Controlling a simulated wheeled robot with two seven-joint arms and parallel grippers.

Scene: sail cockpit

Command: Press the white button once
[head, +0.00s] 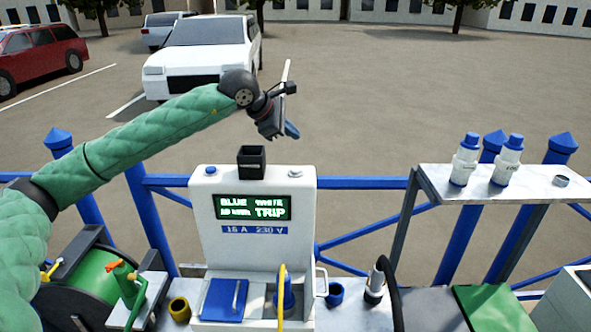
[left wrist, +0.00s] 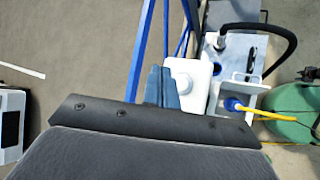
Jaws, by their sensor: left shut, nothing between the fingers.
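The white button (head: 296,171) sits at the right end of the top of a white power pedestal (head: 209,255). In the left wrist view the white button (left wrist: 184,84) is a pale round cap just right of my fingers. My left gripper (head: 291,131) is above the pedestal's right end, apart from the button in the head view. Its blue fingers (left wrist: 161,86) are shut with nothing between them. A blue button (head: 210,170) is at the left end of the top. The pedestal's display (head: 253,207) shows green-white text including "BLUE" and "TRIP". My right gripper is out of view.
A black open box (head: 251,161) stands up at the pedestal's top middle. A blue railing (head: 360,183) runs behind. A shelf (head: 440,178) with two white bottles is at the right. A hose reel (head: 90,282) is at lower left. The air above the pedestal is otherwise clear.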

